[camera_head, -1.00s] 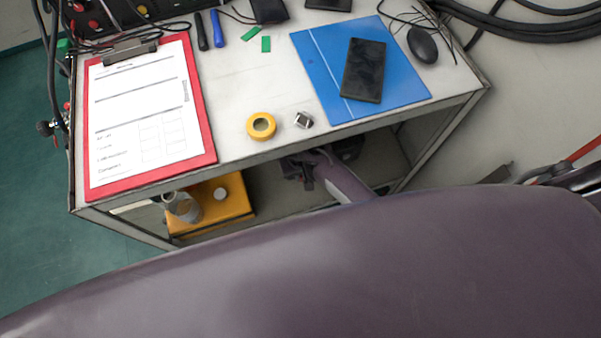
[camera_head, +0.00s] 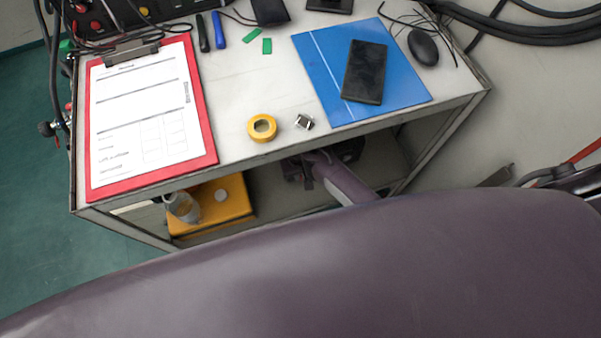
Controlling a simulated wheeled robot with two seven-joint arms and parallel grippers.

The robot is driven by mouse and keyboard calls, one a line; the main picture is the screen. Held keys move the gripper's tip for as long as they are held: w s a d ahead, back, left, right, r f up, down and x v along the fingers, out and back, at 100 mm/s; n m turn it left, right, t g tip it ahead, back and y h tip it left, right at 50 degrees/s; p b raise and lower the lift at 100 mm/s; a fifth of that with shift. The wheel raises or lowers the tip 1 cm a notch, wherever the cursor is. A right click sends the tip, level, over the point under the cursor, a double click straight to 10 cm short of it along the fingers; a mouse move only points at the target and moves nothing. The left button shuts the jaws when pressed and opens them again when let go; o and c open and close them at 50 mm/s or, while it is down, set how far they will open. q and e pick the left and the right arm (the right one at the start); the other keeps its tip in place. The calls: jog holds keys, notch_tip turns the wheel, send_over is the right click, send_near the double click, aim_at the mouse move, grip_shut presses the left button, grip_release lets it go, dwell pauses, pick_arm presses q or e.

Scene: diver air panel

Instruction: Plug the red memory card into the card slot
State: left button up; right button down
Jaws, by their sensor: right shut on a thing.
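My right gripper (camera_head: 303,170) is small and dark at the front edge of the table (camera_head: 240,75), in the shade over the lower shelf. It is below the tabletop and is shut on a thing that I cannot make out. I do not see the red memory card. I cannot pick out the card slot for certain. A small silver and black piece (camera_head: 304,122) lies near the table's front edge, above the gripper in the picture. A black box with a cable (camera_head: 270,11) stands at the back. My left gripper is not in view.
A red clipboard (camera_head: 203,130) lies at left, a yellow tape roll (camera_head: 262,128) at front. A blue folder (camera_head: 315,60) bears a black slab (camera_head: 365,72), with a black mouse (camera_head: 423,47) beside it. A yellow case (camera_head: 235,195) sits below. My own arm fills the foreground.

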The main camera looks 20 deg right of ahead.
jog(key=shift+w+r, duration=0.1)
jog(key=shift+w, duration=0.1)
jog(key=c, duration=1.5)
grip_release()
